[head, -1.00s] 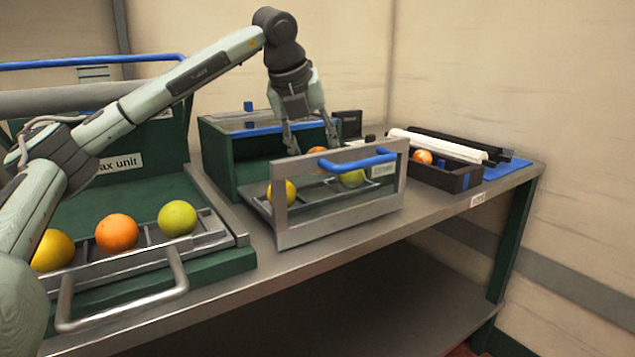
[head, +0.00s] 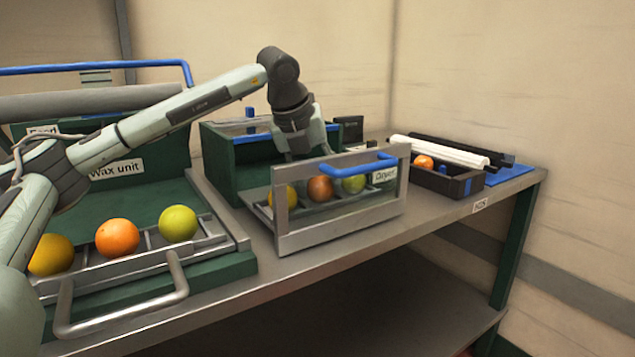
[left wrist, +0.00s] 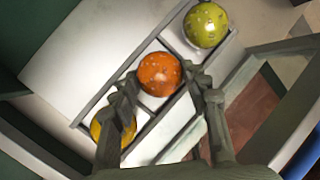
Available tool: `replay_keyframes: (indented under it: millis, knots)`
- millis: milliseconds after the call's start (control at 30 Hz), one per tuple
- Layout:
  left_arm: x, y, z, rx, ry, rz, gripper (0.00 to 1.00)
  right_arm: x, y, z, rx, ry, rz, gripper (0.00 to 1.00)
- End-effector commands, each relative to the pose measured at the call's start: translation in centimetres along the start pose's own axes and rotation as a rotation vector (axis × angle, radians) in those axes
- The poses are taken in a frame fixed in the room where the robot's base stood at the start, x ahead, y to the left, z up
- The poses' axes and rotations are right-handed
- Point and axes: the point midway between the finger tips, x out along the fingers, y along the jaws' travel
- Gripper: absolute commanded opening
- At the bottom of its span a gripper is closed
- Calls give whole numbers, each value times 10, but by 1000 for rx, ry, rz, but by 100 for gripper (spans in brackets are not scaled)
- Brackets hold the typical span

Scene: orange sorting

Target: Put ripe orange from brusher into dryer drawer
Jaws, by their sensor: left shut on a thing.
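The dryer drawer (head: 290,240) is pulled out at the middle of the bench, with a blue handle and a label reading "Dryer". An orange-coloured orange (head: 320,189) is low in its middle compartment, between a yellow fruit (head: 284,197) on the left and a green one (head: 353,183) on the right. My left gripper (head: 308,160) reaches down into the drawer from above, its fingertips hidden in the head view. In the left wrist view its fingers (left wrist: 164,88) are shut on the orange (left wrist: 159,74), one on each side. My right gripper is not in view.
The wax unit (head: 150,195) stands left, its tray (head: 225,237) holding a yellow, an orange and a green fruit. A dark box (head: 440,181) with an orange fruit (head: 424,162) and a blue mat (head: 512,175) lie right. The drawer's metal front stands close to my gripper.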

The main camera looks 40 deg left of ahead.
Motion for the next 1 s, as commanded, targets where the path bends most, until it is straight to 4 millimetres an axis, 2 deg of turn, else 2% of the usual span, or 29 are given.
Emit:
replay_keyframes:
  millis: [33, 67, 133, 467, 567, 1000]
  knots:
    - [0, 0, 0, 0, 0, 0, 15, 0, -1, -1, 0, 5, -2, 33]
    - [0, 0, 0, 0, 0, 0, 48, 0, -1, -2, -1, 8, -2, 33]
    - [0, 0, 0, 0, 0, 0, 54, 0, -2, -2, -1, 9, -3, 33]
    - [-1, 0, 0, 0, 0, 0, 54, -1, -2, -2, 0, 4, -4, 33]
    - [-3, -1, 2, 0, -1, 0, 54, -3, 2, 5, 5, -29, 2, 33]
    - [-95, -2, 1, 1, -3, -3, 54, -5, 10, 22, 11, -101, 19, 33]
